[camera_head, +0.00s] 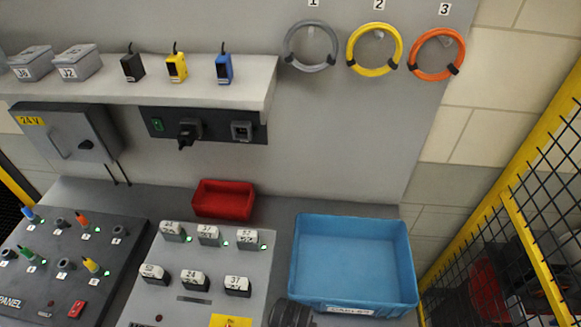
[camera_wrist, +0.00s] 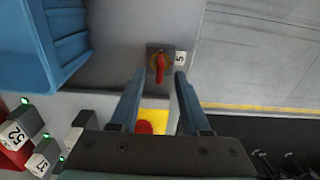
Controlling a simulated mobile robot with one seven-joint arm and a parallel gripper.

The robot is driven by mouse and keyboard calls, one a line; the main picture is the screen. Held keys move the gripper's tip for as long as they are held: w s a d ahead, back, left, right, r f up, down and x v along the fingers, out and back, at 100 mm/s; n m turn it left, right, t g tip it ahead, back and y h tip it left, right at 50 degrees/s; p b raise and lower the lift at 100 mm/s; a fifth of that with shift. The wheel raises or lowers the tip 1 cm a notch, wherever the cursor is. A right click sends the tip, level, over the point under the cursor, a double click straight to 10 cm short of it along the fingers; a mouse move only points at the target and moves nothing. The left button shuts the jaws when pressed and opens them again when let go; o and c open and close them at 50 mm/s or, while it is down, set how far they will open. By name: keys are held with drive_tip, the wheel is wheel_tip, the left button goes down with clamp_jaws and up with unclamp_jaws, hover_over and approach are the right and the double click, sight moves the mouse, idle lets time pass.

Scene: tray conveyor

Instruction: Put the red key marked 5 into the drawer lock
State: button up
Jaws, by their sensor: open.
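A red key (camera_wrist: 160,68) stands in a small dark square plate in the wrist view, with a white tag (camera_wrist: 180,58) beside it that appears to read 5. My gripper (camera_wrist: 159,74) is open and empty, its two blue-grey fingers pointing toward the key. The fingertips appear on either side of the key in the picture; I cannot tell how much depth separates them. The key is not visible in the head view. I cannot make out the drawer lock in either view.
A blue bin (camera_head: 353,306) stands on the bench, also at upper left in the wrist view (camera_wrist: 48,60). A grey module panel (camera_head: 190,255) and a red tray (camera_head: 224,212) are nearby. A red round part (camera_wrist: 145,127) on yellow shows between my fingers. Yellow-framed mesh (camera_head: 530,250) stands at right.

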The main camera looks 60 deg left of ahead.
wheel_tip(320, 180, up, 10)
drive_tip(key=b, duration=0.1)
drive_tip(key=shift+f, duration=0.25)
idle(0.5)
